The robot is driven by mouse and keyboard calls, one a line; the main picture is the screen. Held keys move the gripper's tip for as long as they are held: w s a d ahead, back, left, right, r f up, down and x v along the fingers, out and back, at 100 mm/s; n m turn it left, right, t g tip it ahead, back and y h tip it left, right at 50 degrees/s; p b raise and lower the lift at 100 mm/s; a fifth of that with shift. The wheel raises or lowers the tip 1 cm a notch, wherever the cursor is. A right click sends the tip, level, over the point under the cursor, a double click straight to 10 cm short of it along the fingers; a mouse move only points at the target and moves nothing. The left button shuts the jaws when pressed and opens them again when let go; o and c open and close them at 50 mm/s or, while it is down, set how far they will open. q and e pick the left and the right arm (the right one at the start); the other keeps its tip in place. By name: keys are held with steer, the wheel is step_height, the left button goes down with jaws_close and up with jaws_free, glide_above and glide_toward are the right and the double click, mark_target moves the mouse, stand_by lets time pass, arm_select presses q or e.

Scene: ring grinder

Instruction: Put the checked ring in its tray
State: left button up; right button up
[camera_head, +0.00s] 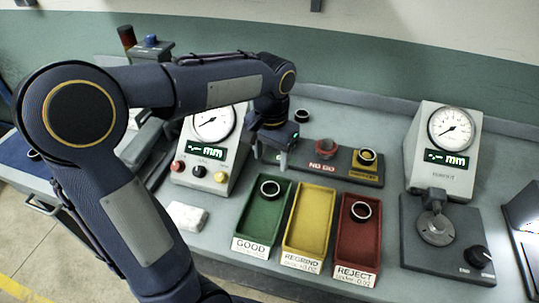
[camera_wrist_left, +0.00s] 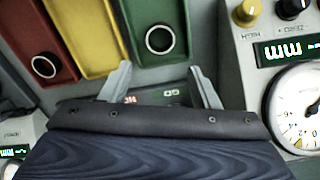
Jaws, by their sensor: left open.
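My left gripper (camera_head: 270,155) is open and empty above the back end of the green GOOD tray (camera_head: 245,231), by the left end of the go/no-go gauge block. In the left wrist view its fingers (camera_wrist_left: 160,70) are spread with nothing between them. One dark ring (camera_head: 270,188) lies in the green tray; it also shows in the left wrist view (camera_wrist_left: 160,40). Another dark ring (camera_head: 361,210) lies in the red REJECT tray (camera_head: 345,257). The yellow REGRIND tray (camera_head: 308,225) is empty. I cannot tell which ring is the checked one. My right gripper is out of view.
A dial gauge (camera_head: 215,150) with buttons stands left, another (camera_head: 442,150) right. A white cloth (camera_head: 187,216) lies left of the trays.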

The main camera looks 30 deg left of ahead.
arm_select(q)
steer(key=s+d+n+t+h, duration=0.1)
steer(key=s+d+t+h, duration=0.1)
steer(key=s, duration=0.6)
steer(key=s+d+n+t+h, duration=0.1)
steer(key=s+d+t, duration=0.1)
steer(key=s, duration=0.7)
steer(key=shift+f+t+h, duration=0.4)
steer(key=shift+f+t, duration=0.05)
steer(key=shift+t, duration=0.35)
